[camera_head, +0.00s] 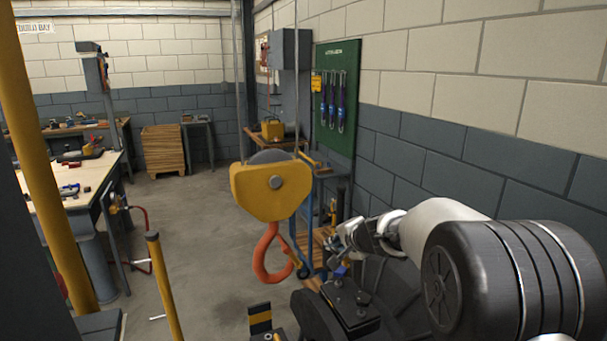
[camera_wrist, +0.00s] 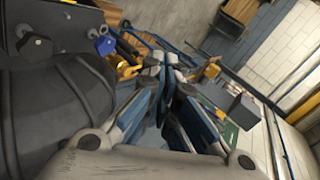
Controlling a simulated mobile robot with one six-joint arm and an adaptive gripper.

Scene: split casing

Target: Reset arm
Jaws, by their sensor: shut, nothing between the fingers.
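My gripper (camera_head: 350,232) is at the end of my arm, right of centre in the head view, reaching left from the pale wrist. In the wrist view my gripper (camera_wrist: 172,68) has its fingertips together with nothing between them. In the head view it is to the right of the hanging hook and appears apart from it. Dark machinery with a blue-headed bolt (camera_head: 341,271) shows just below it. The same blue bolt (camera_wrist: 105,45) shows at upper left in the wrist view.
A yellow hoist block (camera_head: 270,190) with an orange hook (camera_head: 268,262) hangs near the centre. A workbench (camera_head: 95,180) and yellow posts (camera_head: 165,285) stand at left. A green tool board (camera_head: 337,75) is on the right wall. The floor (camera_head: 205,215) between is largely clear.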

